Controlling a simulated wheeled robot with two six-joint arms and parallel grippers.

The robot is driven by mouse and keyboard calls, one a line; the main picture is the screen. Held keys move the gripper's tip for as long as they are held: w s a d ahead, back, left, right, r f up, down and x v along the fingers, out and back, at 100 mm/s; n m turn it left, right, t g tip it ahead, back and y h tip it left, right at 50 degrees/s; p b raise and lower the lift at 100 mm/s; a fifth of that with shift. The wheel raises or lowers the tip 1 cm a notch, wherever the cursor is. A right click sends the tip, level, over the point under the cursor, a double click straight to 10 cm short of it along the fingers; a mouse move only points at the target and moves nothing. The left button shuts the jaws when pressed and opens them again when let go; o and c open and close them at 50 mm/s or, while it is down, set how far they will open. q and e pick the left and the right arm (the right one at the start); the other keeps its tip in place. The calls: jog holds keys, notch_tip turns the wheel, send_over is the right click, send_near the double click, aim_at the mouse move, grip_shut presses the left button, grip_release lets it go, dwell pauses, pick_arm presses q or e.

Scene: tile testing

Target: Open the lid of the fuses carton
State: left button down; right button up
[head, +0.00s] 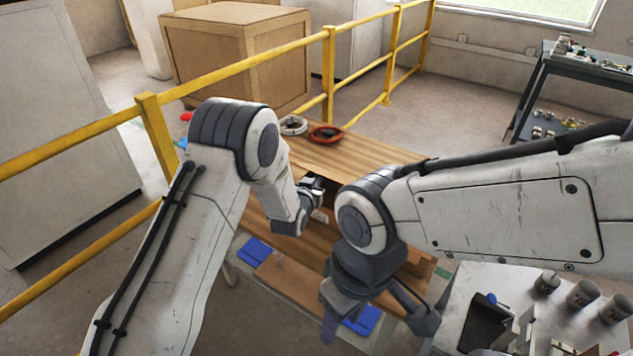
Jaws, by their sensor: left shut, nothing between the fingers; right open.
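The fuses carton cannot be clearly made out. A dark, box-like recess (333,192) shows on the brown wooden table (365,153) between my two arms. It may be part of the carton, but my arms hide most of it, and I cannot tell how its lid stands. My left gripper (314,190) is shut and empty, right beside this dark patch. I cannot tell whether it touches it. My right gripper (377,312) is open and empty, lower in the view, above the table's near side, with its fingers wide apart and pointing down.
A red ring (326,134) and a white ring (293,125) lie at the table's far end. Blue pieces (257,249) lie near the front. A yellow railing (240,72) runs behind. A grey bench (451,300) with several metal cups (583,293) stands at the lower right.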

pick_arm(q)
jog(key=shift+w+d+r+p, duration=0.2)
jog(key=shift+w+d+r, duration=0.15)
jog(key=shift+r, duration=0.25)
jog(key=shift+w+d+r+p, duration=0.2)
jog(key=shift+w+r, duration=0.15)
jog(key=shift+r, duration=0.3)
jog(key=shift+w+d+r, duration=0.3)
jog(key=shift+w+r, duration=0.1)
jog(key=shift+r, duration=0.1)
jog(key=shift+w+d+r, duration=0.25)
jog(key=shift+w+r, duration=0.15)
jog(key=shift+r, duration=0.05)
jog(key=shift+w, duration=0.1)
jog(key=shift+d+r, duration=0.1)
jog(key=shift+w+d+r, duration=0.7)
jog(key=shift+w+r, duration=0.1)
jog(key=shift+w, duration=0.2)
